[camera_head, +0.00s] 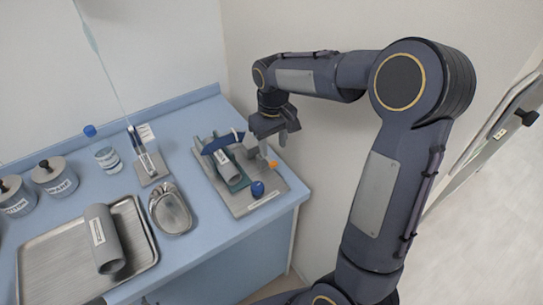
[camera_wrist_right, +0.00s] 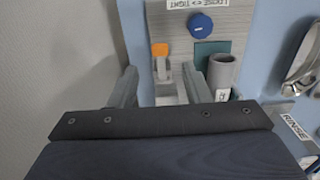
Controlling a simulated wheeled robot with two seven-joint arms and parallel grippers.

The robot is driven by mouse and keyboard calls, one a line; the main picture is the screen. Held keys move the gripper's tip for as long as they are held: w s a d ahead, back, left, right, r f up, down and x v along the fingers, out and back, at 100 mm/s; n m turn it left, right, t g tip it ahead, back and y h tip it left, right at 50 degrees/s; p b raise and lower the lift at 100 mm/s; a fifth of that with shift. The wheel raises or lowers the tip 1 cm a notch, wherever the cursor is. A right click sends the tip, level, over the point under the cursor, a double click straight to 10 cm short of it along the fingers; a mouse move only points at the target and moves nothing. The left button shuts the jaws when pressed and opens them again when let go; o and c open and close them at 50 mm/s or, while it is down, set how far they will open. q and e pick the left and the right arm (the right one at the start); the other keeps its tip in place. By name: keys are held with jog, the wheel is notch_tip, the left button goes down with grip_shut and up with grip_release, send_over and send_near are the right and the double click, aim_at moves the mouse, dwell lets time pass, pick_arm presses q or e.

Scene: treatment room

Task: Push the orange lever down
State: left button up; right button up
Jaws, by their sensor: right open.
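The orange lever tip (camera_head: 272,164) shows on a grey metal fixture plate (camera_head: 240,206) at the right end of the blue counter. In the right wrist view, the orange tip (camera_wrist_right: 159,50) sits on a pale grey stem, beyond and between my fingers. My right gripper (camera_head: 276,132) is open and points down above the back right of the plate. In the right wrist view, its two fingers (camera_wrist_right: 161,82) stand apart with the lever stem between them in the picture. I cannot tell whether they touch it. My left gripper is not in view.
The plate also carries a blue knob (camera_head: 258,188), a grey cylinder (camera_head: 228,167) and a dark blue handle (camera_head: 222,143). A kidney dish (camera_head: 170,208), a metal tray (camera_head: 35,262), a bottle (camera_head: 107,157) and lidded jars stand left. The wall is close behind my right gripper.

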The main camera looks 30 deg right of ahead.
aim_at(273, 163)
notch_tip(273, 163, down, 6)
jog(key=shift+f+p, duration=0.2)
jog(key=shift+p, duration=0.1)
jog(key=shift+c, duration=0.2)
grip_shut()
jog(key=f+t+b, duration=0.1)
jog(key=b, duration=0.2)
jog(key=shift+s, duration=0.1)
jog(key=shift+s+r, duration=0.1)
jog(key=shift+r, duration=0.1)
